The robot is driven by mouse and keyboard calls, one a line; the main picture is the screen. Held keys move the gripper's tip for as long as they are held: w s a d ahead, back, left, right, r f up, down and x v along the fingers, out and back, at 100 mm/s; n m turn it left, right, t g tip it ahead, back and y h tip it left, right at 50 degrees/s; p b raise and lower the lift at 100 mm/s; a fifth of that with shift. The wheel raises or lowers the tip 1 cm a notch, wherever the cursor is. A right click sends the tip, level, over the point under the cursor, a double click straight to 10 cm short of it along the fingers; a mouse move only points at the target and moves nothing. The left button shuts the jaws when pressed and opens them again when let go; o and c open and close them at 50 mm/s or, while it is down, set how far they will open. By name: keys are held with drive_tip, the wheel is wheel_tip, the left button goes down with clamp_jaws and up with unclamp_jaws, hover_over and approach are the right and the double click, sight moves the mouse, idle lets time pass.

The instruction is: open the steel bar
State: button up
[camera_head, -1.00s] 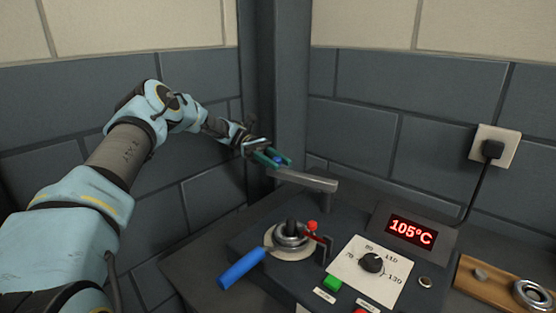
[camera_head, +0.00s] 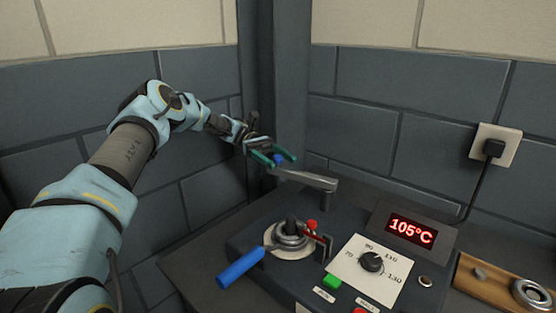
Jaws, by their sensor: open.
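The steel bar (camera_head: 308,180) is a flat grey arm at the back of the dark machine. It stands on a short post at its right end and reaches out to the left, above the machine top. My gripper (camera_head: 280,156) is open, with green fingers spread apart. It is at the bar's free left end, just above or behind it in the picture. A small blue piece (camera_head: 279,160) shows between the fingers; I cannot tell what it belongs to. I cannot tell whether the fingers touch the bar.
On the machine are a round metal fitting (camera_head: 290,236) with a blue handle (camera_head: 241,268), a red-tipped lever (camera_head: 312,226), a green button (camera_head: 331,282), a dial (camera_head: 371,262) and a display (camera_head: 411,231) reading 105°C. A wooden tray (camera_head: 486,285) lies right. Walls close in behind.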

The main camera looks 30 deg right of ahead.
wheel_tip(320, 180, up, 10)
drive_tip(key=shift+b, duration=0.9)
